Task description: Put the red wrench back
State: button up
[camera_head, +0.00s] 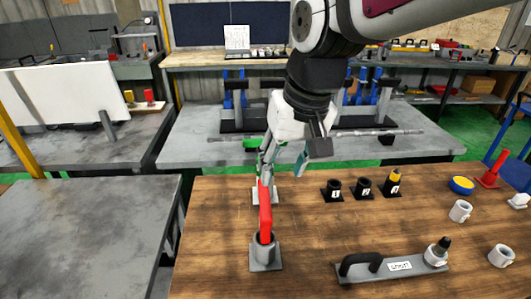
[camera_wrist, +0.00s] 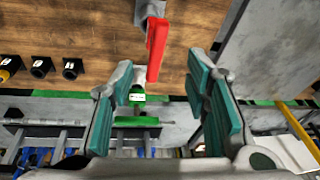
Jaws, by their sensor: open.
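The red wrench (camera_head: 265,208) stands upright with its lower end in a grey cup-shaped holder (camera_head: 266,256) on the wooden table. Its lower end is hidden inside the holder. My gripper (camera_head: 284,164) is above and behind the wrench in the head view, with its fingers apart. In the wrist view my gripper (camera_wrist: 162,82) is open, with teal pads on both sides and nothing held. The wrench (camera_wrist: 157,48) shows there between the lines of the two fingers, toward the top, with the holder (camera_wrist: 150,10) at the top edge. I see no contact.
A white-based stand (camera_head: 264,194) sits just behind the wrench. Black numbered cups (camera_head: 334,191) stand to the right. A grey block with a black handle (camera_head: 390,265), white mugs (camera_head: 460,211) and a blue-yellow bowl (camera_head: 462,185) lie farther right. The grey table (camera_head: 80,235) at left is bare.

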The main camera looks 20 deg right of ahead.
jog(key=s+r+n+t, duration=0.1)
jog(key=s+r+t, duration=0.1)
jog(key=s, duration=0.6)
jog(key=shift+s+r+n+t+h, duration=0.3)
jog(key=shift+s+r+t+h, duration=0.05)
jog(key=shift+r+t+h, duration=0.05)
jog(key=shift+d, duration=0.1)
